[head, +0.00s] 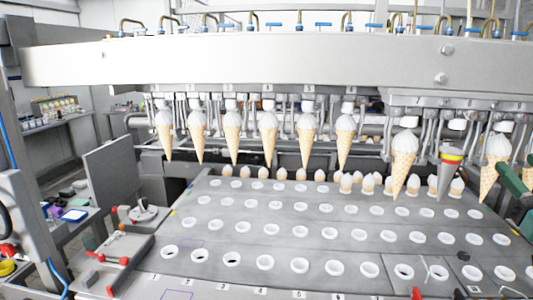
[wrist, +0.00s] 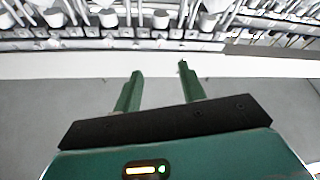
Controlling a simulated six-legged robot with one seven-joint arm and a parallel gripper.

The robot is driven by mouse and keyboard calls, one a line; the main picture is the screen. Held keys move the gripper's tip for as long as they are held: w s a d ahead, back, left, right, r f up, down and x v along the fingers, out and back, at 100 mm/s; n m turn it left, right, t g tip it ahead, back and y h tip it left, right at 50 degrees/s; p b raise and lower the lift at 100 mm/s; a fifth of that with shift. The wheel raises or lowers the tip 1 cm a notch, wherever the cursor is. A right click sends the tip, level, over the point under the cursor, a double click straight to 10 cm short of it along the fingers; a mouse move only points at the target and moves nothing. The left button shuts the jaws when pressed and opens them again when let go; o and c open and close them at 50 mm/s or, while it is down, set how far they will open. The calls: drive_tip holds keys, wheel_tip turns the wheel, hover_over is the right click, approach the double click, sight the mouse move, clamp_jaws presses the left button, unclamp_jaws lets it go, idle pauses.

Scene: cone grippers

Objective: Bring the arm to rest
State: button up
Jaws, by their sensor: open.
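My gripper (wrist: 158,82) shows in the wrist view with its two green fingers apart and nothing between them. A pale plain surface lies behind the fingertips, and upside-down machine parts show along the top. In the head view, green parts that look like my gripper (head: 520,180) enter at the right edge, close to the rightmost ice cream cone (head: 495,165). Whether they touch that cone I cannot tell. The rest of my arm is out of the head view.
Several cones hang in a row under the machine's beam (head: 250,60). A grey cone-shaped piece with coloured bands (head: 449,172) hangs among them at the right. Below lies a grey plate with rows of holes (head: 200,232). A red-handled clamp (head: 108,262) stands at the lower left.

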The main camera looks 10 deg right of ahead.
drive_tip(key=w+a+f+m+g+h, duration=0.1)
drive_tip(key=w+a+f+m+g, duration=0.25)
drive_tip(key=a+f, duration=0.35)
drive_tip(key=w+a+f+m+g, duration=0.2)
drive_tip(key=w+a+f+g, duration=0.3)
drive_tip(key=a+f, duration=0.2)
drive_tip(key=s+a+f+n+g+y, duration=0.2)
drive_tip(key=s+a+f+g, duration=0.2)
drive_tip(key=a, duration=0.5)
drive_tip(key=s+a+f+n+g+y, duration=0.2)
drive_tip(key=s+a+f, duration=0.3)
drive_tip(key=a+f, duration=0.4)
drive_tip(key=shift+a+f+g+y, duration=0.2)
drive_tip(key=shift+a+g+y, duration=0.4)
drive_tip(key=shift+a+g, duration=0.2)
drive_tip(key=shift+d, duration=0.1)
